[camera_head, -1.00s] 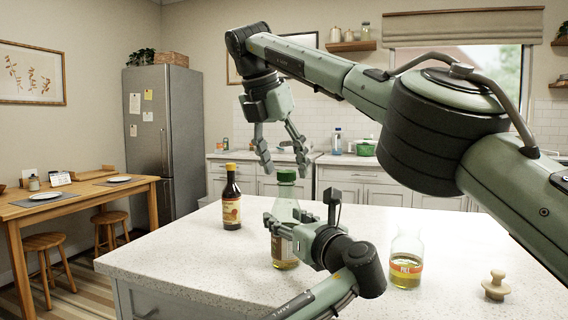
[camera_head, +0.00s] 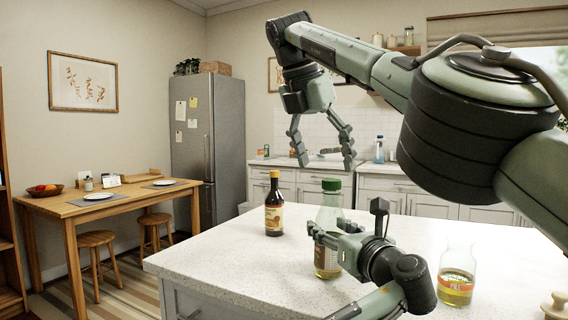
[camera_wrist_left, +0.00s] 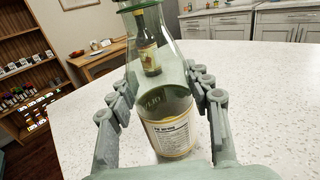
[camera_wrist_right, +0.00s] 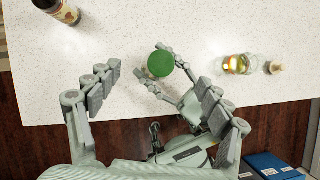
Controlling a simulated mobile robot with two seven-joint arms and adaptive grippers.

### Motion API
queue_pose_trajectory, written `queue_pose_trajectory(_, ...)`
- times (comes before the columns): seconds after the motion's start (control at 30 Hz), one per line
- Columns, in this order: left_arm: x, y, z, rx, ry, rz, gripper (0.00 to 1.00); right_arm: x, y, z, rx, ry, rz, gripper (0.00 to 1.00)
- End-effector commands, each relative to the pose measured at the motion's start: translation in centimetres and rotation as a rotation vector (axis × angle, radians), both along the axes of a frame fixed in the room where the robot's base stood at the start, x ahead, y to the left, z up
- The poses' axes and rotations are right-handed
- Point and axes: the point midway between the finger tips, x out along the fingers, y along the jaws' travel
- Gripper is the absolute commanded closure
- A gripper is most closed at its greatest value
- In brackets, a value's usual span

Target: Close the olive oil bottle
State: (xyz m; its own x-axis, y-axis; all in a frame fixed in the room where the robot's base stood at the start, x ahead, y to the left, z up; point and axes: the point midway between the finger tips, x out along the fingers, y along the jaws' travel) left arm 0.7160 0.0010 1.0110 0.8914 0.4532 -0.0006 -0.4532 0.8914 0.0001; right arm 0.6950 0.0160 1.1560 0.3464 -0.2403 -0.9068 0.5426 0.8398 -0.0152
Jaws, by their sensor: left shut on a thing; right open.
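The olive oil bottle (camera_head: 328,213) is clear glass with a pale label and stands upright on the island counter. Its green cap (camera_head: 331,186) sits on top of the neck; whether it is tight cannot be told. My left gripper (camera_head: 345,236) is shut around the bottle's body. The left wrist view shows the bottle (camera_wrist_left: 160,75) between its fingers, the top cut off by the frame edge. My right gripper (camera_head: 324,157) is open and empty, pointing down just above the cap. The right wrist view shows the cap (camera_wrist_right: 160,63) from above, between and beyond the fingers.
A dark sauce bottle (camera_head: 273,210) with a yellow cap stands behind to the left. A glass bottle of yellow liquid (camera_head: 456,283) and a wooden stopper (camera_head: 556,307) are to the right. The white counter (camera_head: 225,255) is clear at left.

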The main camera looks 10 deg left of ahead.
Motion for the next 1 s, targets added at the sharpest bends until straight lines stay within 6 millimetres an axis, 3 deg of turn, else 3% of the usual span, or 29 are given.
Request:
queue_pose_trajectory(0.37, 0.0, 0.0, 0.0, 0.000, 0.000, 0.001, 1.00, -1.9, 1.1, -0.1, -0.002, 0.001, 0.002, 0.21)
queue_pose_trajectory(0.7, 0.0, 0.0, 0.0, 0.001, 0.000, 0.001, 1.00, -7.6, 5.2, 0.0, -0.002, 0.000, 0.002, 0.21)
queue_pose_trajectory(1.0, 0.0, 0.0, 0.0, 0.001, 0.000, 0.001, 1.00, -9.6, 6.5, -0.1, 0.000, 0.001, -0.001, 0.21)
